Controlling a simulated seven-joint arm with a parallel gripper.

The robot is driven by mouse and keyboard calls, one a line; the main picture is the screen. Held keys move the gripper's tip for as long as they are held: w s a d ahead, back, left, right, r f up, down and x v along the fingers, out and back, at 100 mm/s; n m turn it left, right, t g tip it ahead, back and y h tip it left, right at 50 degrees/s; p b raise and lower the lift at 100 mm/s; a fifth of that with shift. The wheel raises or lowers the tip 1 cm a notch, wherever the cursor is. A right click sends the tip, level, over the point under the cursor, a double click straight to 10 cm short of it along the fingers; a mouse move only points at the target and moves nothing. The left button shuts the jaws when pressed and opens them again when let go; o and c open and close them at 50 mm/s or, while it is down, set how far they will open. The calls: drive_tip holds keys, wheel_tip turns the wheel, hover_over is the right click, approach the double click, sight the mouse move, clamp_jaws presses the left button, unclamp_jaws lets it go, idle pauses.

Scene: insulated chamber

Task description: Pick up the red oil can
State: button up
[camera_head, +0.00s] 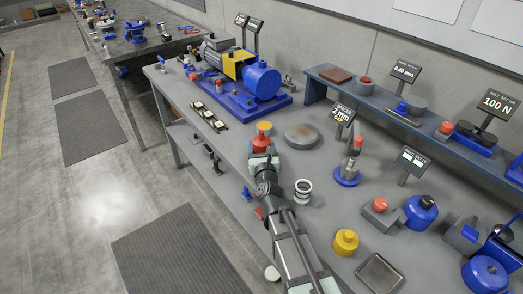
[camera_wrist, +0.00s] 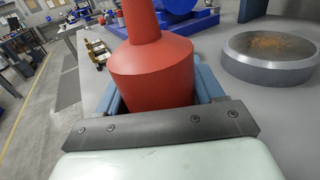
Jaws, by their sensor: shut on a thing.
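The red oil can (camera_head: 264,128) is at the end of my arm near the middle of the grey workbench in the head view. In the wrist view the red oil can (camera_wrist: 152,70) fills the centre, with a wide body and a narrow neck cut off by the top edge. My gripper (camera_head: 262,146) is shut on the can, with a blue finger (camera_wrist: 207,82) visible on its right side and another on its left. The can looks upright. Its base is hidden behind the gripper, so I cannot tell whether it touches the bench.
A round grey disc with a brown top (camera_head: 302,136) lies to the right of the can. A blue and yellow pump (camera_head: 245,80) stands behind. A row of small parts (camera_head: 208,116) lies to the left. A white-and-black ring (camera_head: 303,188) and yellow weight (camera_head: 345,241) are nearer.

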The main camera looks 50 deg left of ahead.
drive_tip(key=shift+c, duration=0.7)
drive_tip(key=shift+r, duration=0.1)
drive_tip(key=shift+r, duration=4.95)
